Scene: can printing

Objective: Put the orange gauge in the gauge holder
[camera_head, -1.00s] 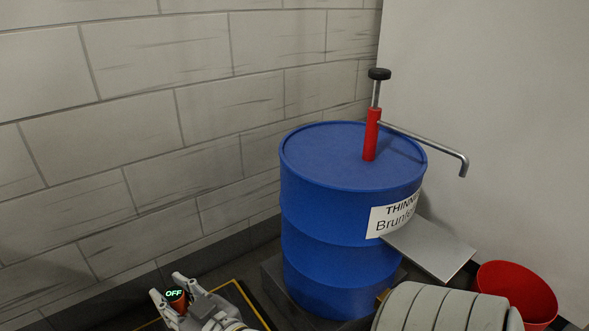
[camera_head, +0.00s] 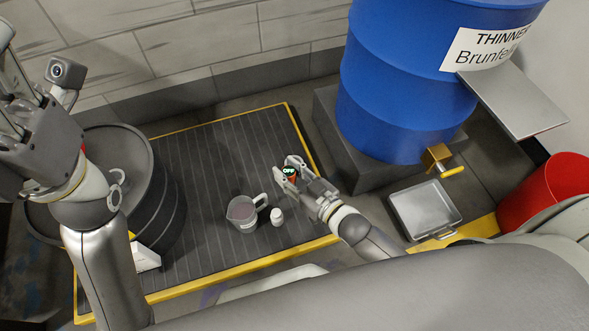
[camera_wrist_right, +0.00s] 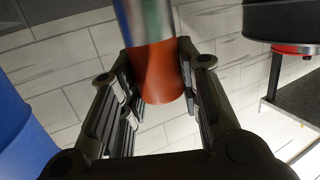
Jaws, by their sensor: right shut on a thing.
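I cannot make out the gauge holder in these frames.
A jug (camera_head: 241,212) and a small white bottle (camera_head: 277,217) stand on the yellow-edged mat (camera_head: 215,150). A black drum (camera_head: 165,205) is at left. A blue thinner drum (camera_head: 400,90), metal tray (camera_head: 425,208) and red bucket (camera_head: 540,195) are at right.

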